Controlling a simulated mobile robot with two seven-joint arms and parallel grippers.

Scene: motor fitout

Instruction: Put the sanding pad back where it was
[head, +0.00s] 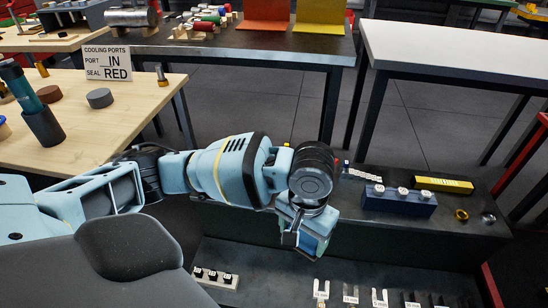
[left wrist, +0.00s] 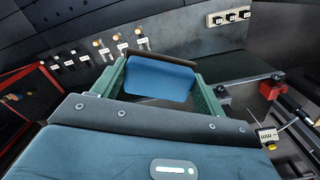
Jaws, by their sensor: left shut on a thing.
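My left gripper (head: 300,244) hangs over the front edge of the low dark bench, pointing down. In the left wrist view, my left gripper (left wrist: 158,84) has its two green fingers closed on a blue pad with a dark brown edge, which looks like the sanding pad (left wrist: 160,82). The pad lies between the fingers, above the dark surface beyond. My right gripper is not in view.
The low bench (head: 460,222) carries a blue block (head: 399,203) with white-topped pieces and a yellow box (head: 443,185). On the lower level are a pale block (head: 215,279) and several labelled pieces. A wooden table (head: 120,130) stands left, a white-topped table (head: 450,50) right.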

